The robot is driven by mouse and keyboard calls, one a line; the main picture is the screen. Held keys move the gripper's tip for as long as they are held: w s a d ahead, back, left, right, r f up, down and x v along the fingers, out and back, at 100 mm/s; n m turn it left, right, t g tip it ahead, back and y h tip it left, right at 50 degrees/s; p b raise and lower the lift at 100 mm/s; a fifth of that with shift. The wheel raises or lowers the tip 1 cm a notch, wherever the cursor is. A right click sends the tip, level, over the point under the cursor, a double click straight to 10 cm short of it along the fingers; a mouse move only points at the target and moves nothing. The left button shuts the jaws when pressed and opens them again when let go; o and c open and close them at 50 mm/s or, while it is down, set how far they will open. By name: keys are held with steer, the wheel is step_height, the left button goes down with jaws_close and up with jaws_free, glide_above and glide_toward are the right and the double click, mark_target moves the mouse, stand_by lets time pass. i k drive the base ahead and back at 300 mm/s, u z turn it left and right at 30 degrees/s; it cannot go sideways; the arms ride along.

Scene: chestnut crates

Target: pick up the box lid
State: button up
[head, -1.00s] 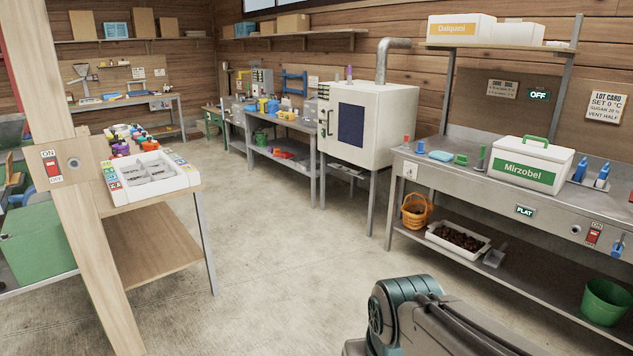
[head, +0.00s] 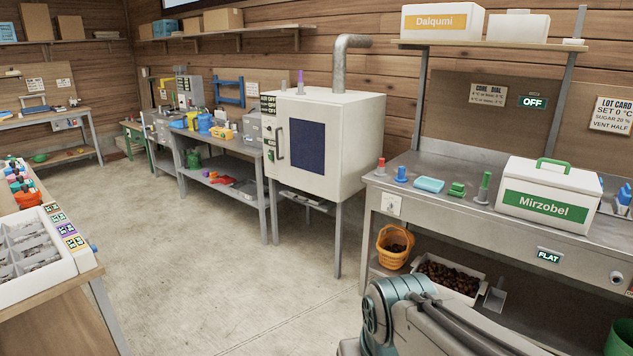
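A white box labelled "Mirzobel" (head: 548,203) stands on the steel bench at the right. Its white lid (head: 553,174) with a green handle (head: 553,165) sits on top and looks closed. Part of my arm shows at the bottom right, in front of the bench. My gripper is not in view.
The steel bench (head: 455,213) also holds a blue sponge-like block (head: 429,184), small green pieces and blue bottles. Below are an orange basket (head: 394,247) and a tray of chestnuts (head: 420,284). A white oven cabinet (head: 325,140) stands left of it. The middle floor is clear.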

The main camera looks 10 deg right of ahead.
mark_target(543, 171)
steer(key=z, duration=0.45)
steer(key=i, duration=1.85)
steer(key=z, duration=1.65)
steer(key=i, duration=1.7)
steer(key=z, duration=0.65)
